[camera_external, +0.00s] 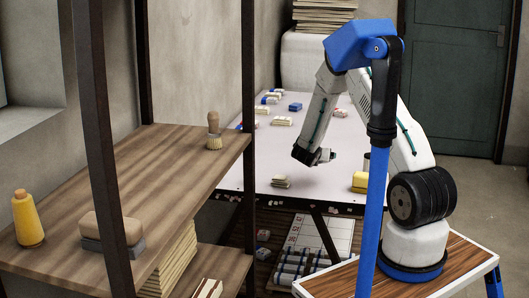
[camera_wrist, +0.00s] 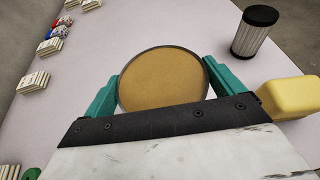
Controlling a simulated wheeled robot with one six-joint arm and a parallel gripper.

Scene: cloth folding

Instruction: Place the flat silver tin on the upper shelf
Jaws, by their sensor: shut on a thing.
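A flat round tin (camera_wrist: 163,80) with a thin grey rim and a tan-gold face sits between the teal fingers of my gripper (camera_wrist: 164,70) in the wrist view. The fingers close on its two sides. In the external view my gripper (camera_external: 314,156) is over the white table, and the tin is too small and dark there to make out clearly. The upper wooden shelf (camera_external: 160,165) stands at the left, apart from my gripper.
The shelf holds a yellow bottle (camera_external: 28,220), a block brush (camera_external: 110,230) and a small upright brush (camera_external: 214,132). Its middle is clear. Dark posts stand at its edge. On the table (camera_external: 310,185) are bundles, a yellow block (camera_external: 360,182) and a dark ribbed cylinder (camera_wrist: 254,33).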

